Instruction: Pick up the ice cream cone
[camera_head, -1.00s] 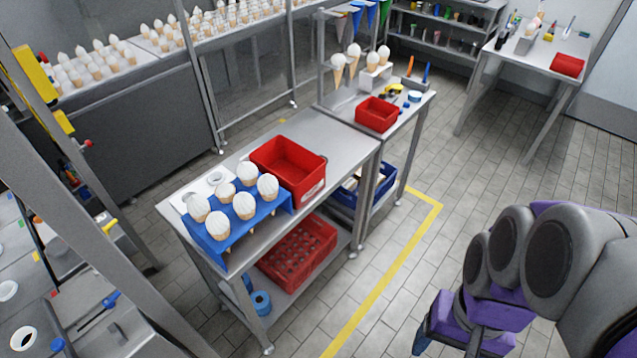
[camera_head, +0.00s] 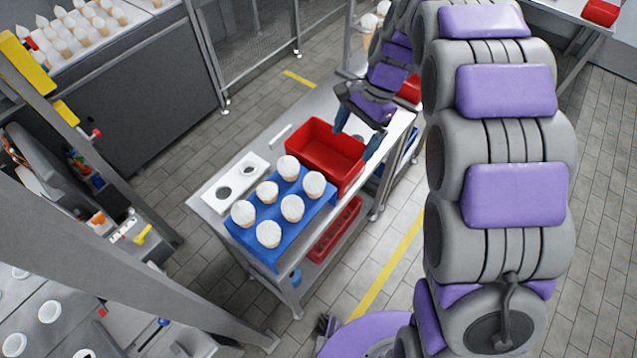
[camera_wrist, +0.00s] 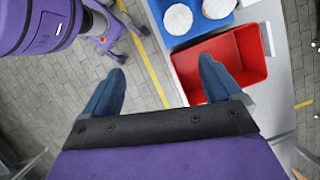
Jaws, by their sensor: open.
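Several ice cream cones with white tops stand in a blue holder (camera_head: 240,235) on the metal table; one cone (camera_head: 314,185) is at the holder's right corner, nearest the red bin. In the wrist view, two white cone tops (camera_wrist: 178,18) show in the blue holder (camera_wrist: 205,28) at the top edge. My gripper (camera_head: 357,140) is open and empty, above the right side of the red bin (camera_head: 318,152). In the wrist view its two blue fingers (camera_wrist: 160,82) are spread apart, with the red bin (camera_wrist: 240,58) beyond the right finger. The cones are outside the fingers.
A white plate with round holes (camera_head: 228,180) lies left of the holder. A red crate (camera_head: 335,230) sits on the shelf below. A grey frame post (camera_head: 110,245) crosses the left front.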

